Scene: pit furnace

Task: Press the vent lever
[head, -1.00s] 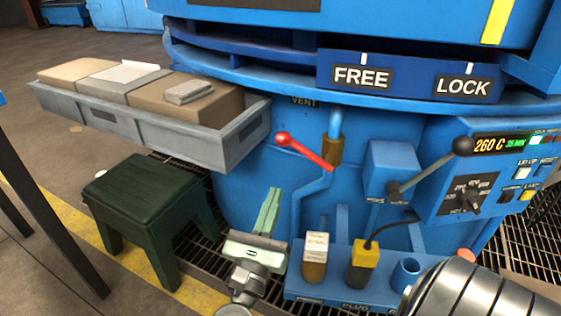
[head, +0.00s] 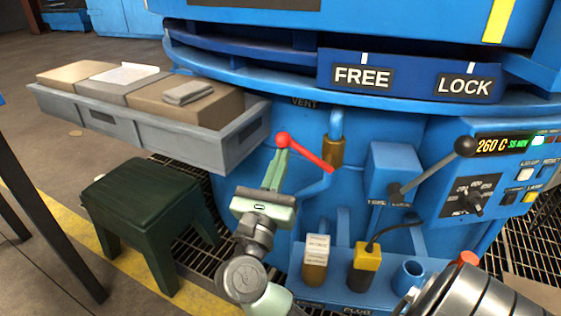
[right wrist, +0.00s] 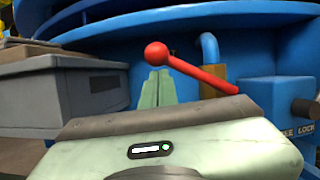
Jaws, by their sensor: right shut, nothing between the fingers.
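The vent lever (head: 308,154) is a red rod with a round red knob at its left end, on a brass valve body (head: 333,151) below the VENT label. It slopes down to the right. My right gripper (head: 280,153) is shut and empty, pointing up, with its pale green fingertips at or just beneath the knob. In the right wrist view the lever (right wrist: 200,76) rises to its knob above the closed fingertips (right wrist: 157,76). I cannot tell whether they touch. My left gripper is not in view.
A grey tray (head: 180,143) with boxes and a folded cloth juts out at left, close to the lever. A dark green stool (head: 150,212) stands below it. A black-knobbed lever (head: 432,169) and a control panel are at right. A blue plug rack (head: 340,287) is below.

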